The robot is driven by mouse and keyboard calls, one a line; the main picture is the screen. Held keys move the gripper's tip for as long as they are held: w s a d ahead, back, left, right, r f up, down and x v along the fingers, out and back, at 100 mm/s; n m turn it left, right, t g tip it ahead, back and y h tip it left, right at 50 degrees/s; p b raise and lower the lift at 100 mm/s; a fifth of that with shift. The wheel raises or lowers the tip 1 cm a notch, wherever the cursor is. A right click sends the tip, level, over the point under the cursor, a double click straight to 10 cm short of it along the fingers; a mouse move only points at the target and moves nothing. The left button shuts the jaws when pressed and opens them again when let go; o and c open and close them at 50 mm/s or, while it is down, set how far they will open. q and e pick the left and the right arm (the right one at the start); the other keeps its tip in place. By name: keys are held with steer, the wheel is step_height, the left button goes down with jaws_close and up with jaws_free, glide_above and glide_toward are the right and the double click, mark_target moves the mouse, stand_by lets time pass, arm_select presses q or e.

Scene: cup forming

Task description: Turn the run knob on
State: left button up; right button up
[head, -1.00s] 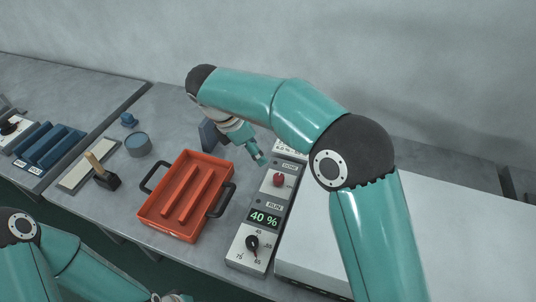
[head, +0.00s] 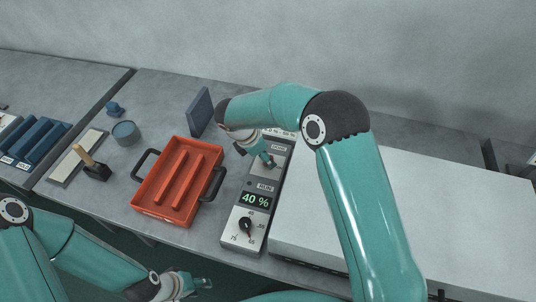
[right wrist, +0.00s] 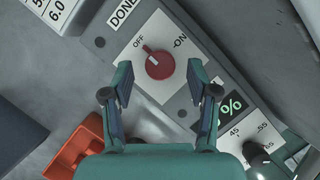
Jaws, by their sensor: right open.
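The red run knob (right wrist: 159,65) sits on a white plate marked OFF and ON in the right wrist view. Its light pointer mark faces up-left, toward OFF. My right gripper (right wrist: 161,76) is open, with one finger on each side of the knob; I cannot tell whether they touch it. In the head view my right gripper (head: 268,161) is over the upper part of the control panel (head: 229,240) and hides the knob. My left gripper (head: 194,286) is low at the bottom left, away from the panel; its jaw state is unclear.
Below the knob are a display (head: 256,200) reading 40 % and a black dial (head: 245,225). An orange tray (head: 150,207) with black handles stands left of the panel. A large white box (head: 320,240) stands close on its right. A dark upright plate (head: 200,112) is behind.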

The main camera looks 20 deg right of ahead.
steer(key=shift+x, duration=0.85)
steer(key=shift+c, duration=0.2)
steer(key=c, duration=1.1)
steer(key=shift+d, duration=0.15)
